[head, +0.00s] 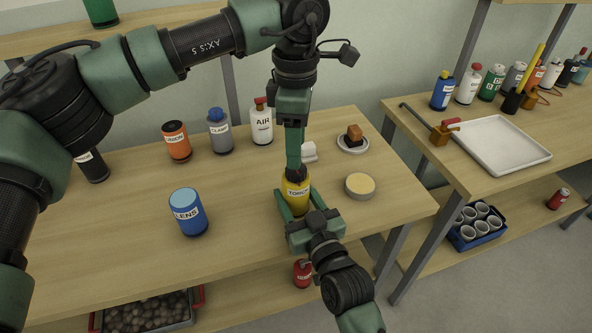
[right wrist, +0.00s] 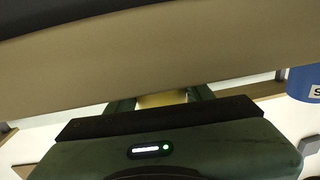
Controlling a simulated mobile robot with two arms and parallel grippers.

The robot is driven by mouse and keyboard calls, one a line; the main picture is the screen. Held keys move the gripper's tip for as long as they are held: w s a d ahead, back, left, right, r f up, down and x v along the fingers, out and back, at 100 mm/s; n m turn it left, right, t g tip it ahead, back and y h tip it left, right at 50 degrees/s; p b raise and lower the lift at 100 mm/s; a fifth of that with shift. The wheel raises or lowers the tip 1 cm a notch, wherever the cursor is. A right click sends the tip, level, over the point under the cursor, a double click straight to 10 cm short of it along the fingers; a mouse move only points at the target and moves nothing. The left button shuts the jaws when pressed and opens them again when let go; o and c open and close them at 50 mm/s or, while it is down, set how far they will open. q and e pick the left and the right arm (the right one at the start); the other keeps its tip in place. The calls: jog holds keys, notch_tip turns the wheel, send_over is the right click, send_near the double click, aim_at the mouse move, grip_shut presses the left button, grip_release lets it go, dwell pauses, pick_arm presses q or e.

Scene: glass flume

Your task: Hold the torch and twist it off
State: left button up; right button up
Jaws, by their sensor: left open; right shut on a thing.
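The yellow torch (head: 298,188), labelled TORCH, stands upright near the front of the wooden bench, with a dark top end. My right gripper (head: 296,198) comes in from the front and is shut on the torch body, one finger on each side. In the right wrist view a strip of the yellow torch (right wrist: 162,100) shows between its fingers; a large tan surface fills much of that view. My left gripper (head: 294,168) points down from above, open, with its fingertips at the dark top of the torch. The far finger is mostly hidden.
A blue LENS bottle (head: 188,213) stands left of the torch. A round tin with a pale yellow top (head: 360,187) is close on its right. Orange, grey and AIR (head: 261,122) bottles line the back. A saucer with a brown block (head: 354,140) lies behind right.

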pick_arm(q)
jog(key=shift+r, duration=0.5)
pick_arm(e)
jog(key=o, duration=1.6)
